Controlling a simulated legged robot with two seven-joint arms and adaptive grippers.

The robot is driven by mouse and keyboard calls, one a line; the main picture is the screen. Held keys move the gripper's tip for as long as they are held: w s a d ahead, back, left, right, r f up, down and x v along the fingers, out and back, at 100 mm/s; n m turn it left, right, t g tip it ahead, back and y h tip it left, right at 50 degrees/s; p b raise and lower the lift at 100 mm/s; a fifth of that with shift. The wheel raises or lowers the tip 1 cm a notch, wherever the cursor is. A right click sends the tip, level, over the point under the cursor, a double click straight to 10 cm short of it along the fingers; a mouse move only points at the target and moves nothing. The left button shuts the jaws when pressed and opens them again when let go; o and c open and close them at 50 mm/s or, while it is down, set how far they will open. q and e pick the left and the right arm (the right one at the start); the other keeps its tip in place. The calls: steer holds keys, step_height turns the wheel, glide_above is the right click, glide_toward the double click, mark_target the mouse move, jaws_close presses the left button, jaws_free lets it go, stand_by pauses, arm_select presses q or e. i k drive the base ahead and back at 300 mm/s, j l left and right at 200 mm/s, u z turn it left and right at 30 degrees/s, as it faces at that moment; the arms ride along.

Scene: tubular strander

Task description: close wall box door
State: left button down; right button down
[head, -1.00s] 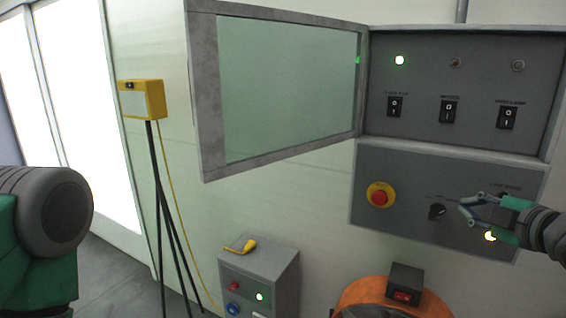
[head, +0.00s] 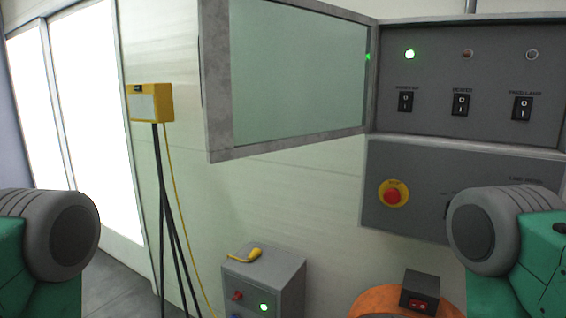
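The wall box (head: 428,118) is grey and fixed to the wall at the upper right, with three rocker switches and a lit green lamp on its panel. Its door (head: 218,108), a grey frame around a clear pane, is hinged at the box's left side and stands wide open to the left. My left and right arms show only as green and grey links at the lower left and lower right. Neither gripper is in the picture. The right arm hides part of the lower control panel.
A lower grey panel (head: 421,212) carries a red emergency button (head: 393,193). A yellow lamp (head: 150,103) on a dark tripod stands left of the door. Below are a grey box (head: 290,280) with a yellow handle (head: 245,255) on top and an orange round thing (head: 362,302).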

mark_target(213, 48)
steer(key=i+j+z, duration=0.45)
steer(key=z, duration=0.25)
steer(key=i+j+z, duration=0.15)
steer(key=j+z, duration=0.15)
steer(key=j, duration=0.2)
steer(key=i+j+z, duration=0.1)
steer(key=j+z, duration=0.95)
steer(key=j, duration=0.25)
